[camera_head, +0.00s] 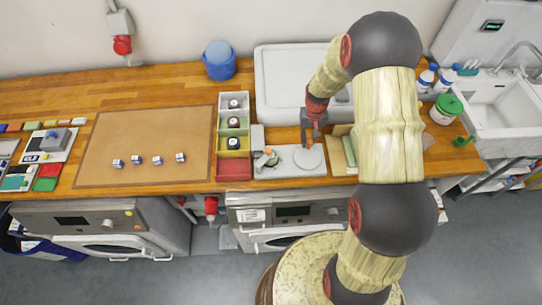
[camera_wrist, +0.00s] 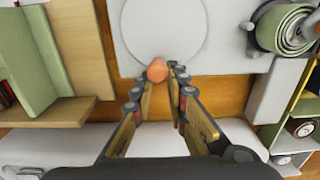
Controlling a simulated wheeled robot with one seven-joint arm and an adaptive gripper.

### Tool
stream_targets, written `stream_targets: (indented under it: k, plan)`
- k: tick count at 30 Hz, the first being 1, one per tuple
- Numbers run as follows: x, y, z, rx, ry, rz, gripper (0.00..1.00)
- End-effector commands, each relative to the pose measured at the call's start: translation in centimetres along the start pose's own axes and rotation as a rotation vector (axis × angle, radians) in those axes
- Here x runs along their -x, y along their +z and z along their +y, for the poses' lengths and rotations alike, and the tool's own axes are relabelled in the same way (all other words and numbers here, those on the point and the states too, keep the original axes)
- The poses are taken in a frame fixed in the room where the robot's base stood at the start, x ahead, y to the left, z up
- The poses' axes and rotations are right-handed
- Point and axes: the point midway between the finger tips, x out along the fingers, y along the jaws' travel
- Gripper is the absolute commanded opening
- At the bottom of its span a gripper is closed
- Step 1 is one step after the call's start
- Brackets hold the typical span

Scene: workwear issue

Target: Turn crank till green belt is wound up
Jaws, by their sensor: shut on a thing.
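The crank is a pale round disc (camera_head: 308,158) on a light base plate, and it also shows at the top of the wrist view (camera_wrist: 160,25). An orange-brown knob (camera_wrist: 157,70) stands at the disc's edge. My gripper (camera_wrist: 160,76) has its fingertips on either side of this knob and is shut on it. In the head view my gripper (camera_head: 309,143) is at the disc's far edge, and the knob is largely hidden. The green belt (camera_wrist: 288,28) is a spiral roll beside the disc, partly cut off by the frame. In the head view the roll (camera_head: 268,158) is small, left of the disc.
A row of coloured bins (camera_head: 234,143) stands left of the crank plate. A wooden holder with green pieces (camera_head: 345,150) stands close on the right. A white basin (camera_head: 285,85) is behind. A brown mat (camera_head: 150,130) with several small items lies further left.

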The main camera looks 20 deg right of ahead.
Motion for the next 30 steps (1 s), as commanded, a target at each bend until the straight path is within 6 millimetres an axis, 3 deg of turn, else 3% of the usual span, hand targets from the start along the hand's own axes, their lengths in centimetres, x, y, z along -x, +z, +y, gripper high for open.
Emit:
stream_targets:
  k: [1,12,23,24,30]
  plan:
    - [-0.5,1.3,-0.7,0.002,-0.002,-0.028,0.04]
    - [-1.2,3.6,-2.5,0.002,-0.001,-0.038,0.05]
    - [-0.9,2.9,-3.4,0.001,-0.001,-0.029,0.05]
    - [-0.9,2.8,-3.4,0.001,-0.002,-0.027,0.18]
    - [-0.8,2.7,-3.4,0.001,-0.002,-0.025,0.3]
